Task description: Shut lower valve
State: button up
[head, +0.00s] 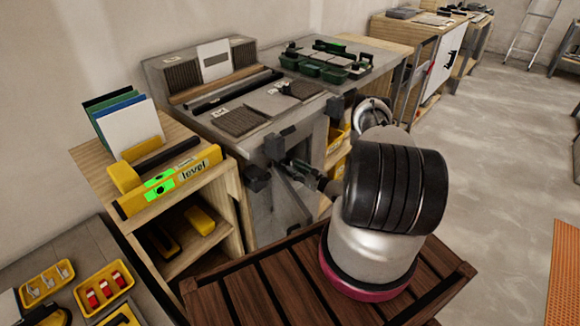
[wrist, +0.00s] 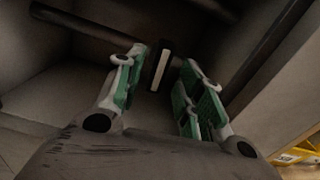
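My gripper (wrist: 163,68) shows in the wrist view with its two green-padded fingers apart. A small black part with a white stripe (wrist: 160,70) stands between or just beyond the fingertips, with gaps visible on both sides. It may be the lower valve's handle, but I cannot tell for sure. In the head view my gripper (head: 296,166) is at the front of the grey workstation (head: 262,215), beside black blocks (head: 276,149) and a dark slanted bar (head: 293,198). My arm hides part of this area. No valve label is readable.
A dark pipe-like bar (wrist: 75,25) crosses the upper left of the wrist view. A wooden shelf with a yellow level (head: 172,181) stands left of the workstation. Yellow bins (head: 336,140) are to its right. Open floor (head: 490,150) lies at the right.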

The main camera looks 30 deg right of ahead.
jog(key=v, duration=0.8)
